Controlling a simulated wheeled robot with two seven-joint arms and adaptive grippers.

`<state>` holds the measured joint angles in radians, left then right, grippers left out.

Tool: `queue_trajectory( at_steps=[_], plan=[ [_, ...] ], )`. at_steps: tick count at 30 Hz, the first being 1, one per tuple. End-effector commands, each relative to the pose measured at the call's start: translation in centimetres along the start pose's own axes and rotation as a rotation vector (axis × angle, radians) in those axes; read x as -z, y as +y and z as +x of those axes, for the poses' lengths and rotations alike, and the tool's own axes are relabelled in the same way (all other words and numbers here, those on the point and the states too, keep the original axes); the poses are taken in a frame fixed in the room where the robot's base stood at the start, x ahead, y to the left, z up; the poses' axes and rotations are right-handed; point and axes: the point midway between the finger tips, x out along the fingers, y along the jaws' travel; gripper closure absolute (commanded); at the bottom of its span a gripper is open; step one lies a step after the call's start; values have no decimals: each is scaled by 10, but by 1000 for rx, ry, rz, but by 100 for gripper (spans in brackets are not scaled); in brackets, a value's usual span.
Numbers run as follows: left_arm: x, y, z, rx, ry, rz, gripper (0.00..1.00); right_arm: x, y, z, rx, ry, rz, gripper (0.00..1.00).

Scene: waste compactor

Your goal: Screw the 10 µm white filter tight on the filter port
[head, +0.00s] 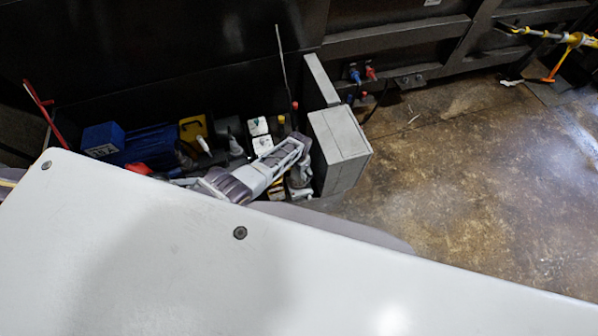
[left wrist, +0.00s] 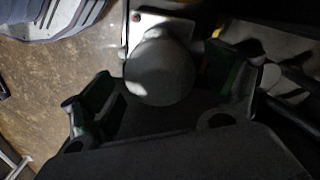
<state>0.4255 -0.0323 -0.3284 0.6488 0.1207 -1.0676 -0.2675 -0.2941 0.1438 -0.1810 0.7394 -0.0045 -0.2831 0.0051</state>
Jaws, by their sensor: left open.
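The fingers stand apart, with a visible gap on the left side. The gripper is open. In the head view, my left arm comes in over the equipment, and the left gripper (head: 296,150) is beside the grey box. The filter and the filter port cannot be made out there, behind my arm. I cannot read any 10 µm marking. My right gripper is not in view.
A grey box (head: 340,146) stands just right of my left gripper. The brown floor (head: 470,180) to the right is open.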

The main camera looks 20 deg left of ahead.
Motion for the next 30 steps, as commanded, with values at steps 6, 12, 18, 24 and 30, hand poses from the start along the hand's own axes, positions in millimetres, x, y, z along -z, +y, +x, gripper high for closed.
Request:
queue_trajectory(
  at_steps=[6,12,18,24,30],
  plan=[
    [0,0,0,0,0,-1,12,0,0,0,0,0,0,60],
    [0,1,0,-1,0,-68,12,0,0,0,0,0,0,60],
    [0,1,0,-2,0,-191,12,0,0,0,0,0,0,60],
    [0,0,0,-1,0,-317,12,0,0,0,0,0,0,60],
    [0,0,0,-1,0,-425,12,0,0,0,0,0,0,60]
  ],
)
